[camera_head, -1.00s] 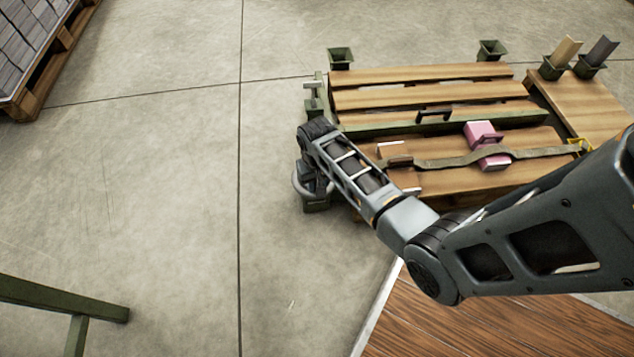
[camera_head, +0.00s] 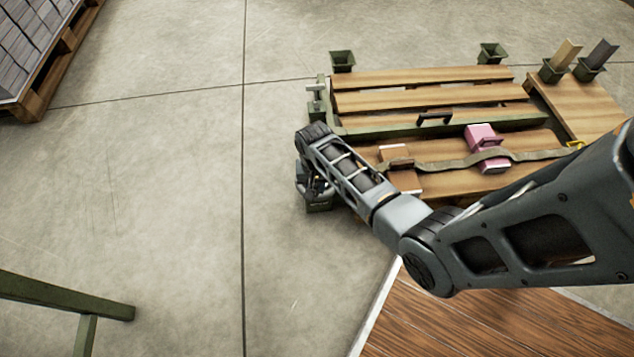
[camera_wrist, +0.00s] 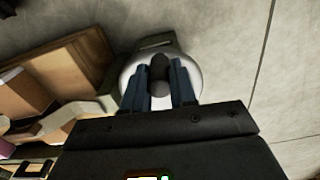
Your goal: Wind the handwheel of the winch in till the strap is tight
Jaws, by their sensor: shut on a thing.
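In the wrist view my gripper (camera_wrist: 159,68) has its two blue fingers closed about a dark knob (camera_wrist: 158,76) on the pale round handwheel (camera_wrist: 131,96). The green winch (camera_wrist: 155,41) shows behind the wheel. In the head view the winch (camera_head: 320,205) sits low at the pallet's near left corner, and my arm hides most of it and the gripper. The olive strap (camera_head: 445,164) runs over a brown block (camera_head: 403,181) and a pink block (camera_head: 480,136) to a yellow hook (camera_head: 575,145). The strap looks wavy and dips between the blocks.
The wooden pallet (camera_head: 430,98) carries a green bar (camera_head: 470,120) with a handle. Green corner sockets (camera_head: 342,60) stand at its back. A green rail (camera_head: 60,295) is at lower left and a loaded pallet (camera_head: 40,75) at upper left. The floor between is clear.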

